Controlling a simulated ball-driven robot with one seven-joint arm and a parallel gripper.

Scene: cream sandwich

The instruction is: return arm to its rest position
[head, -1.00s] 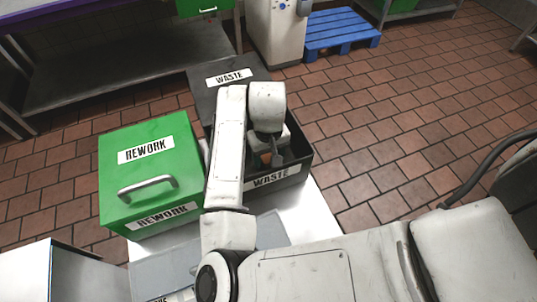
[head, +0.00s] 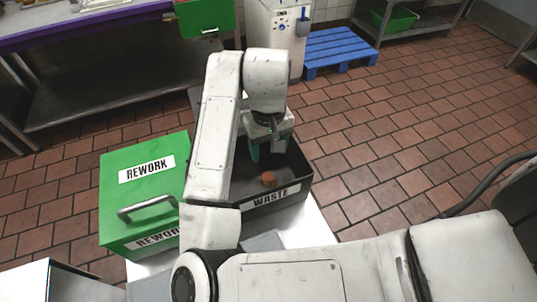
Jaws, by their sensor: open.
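My arm reaches forward over the black WASTE bin (head: 262,200), which is open. My gripper (head: 269,150) hangs from the arm's end, pointing down over the back part of the bin. Its fingers are apart and nothing shows between them. A small round brown piece (head: 268,179) lies inside the bin near its front wall, apart from the gripper. My arm hides the bin's left side and most of its raised lid.
A closed green REWORK box (head: 140,190) with a metal handle stands left of my arm. Both containers stand on a white surface (head: 318,230). A blue pallet (head: 338,48) lies on the tiled floor behind. The floor to the right is clear.

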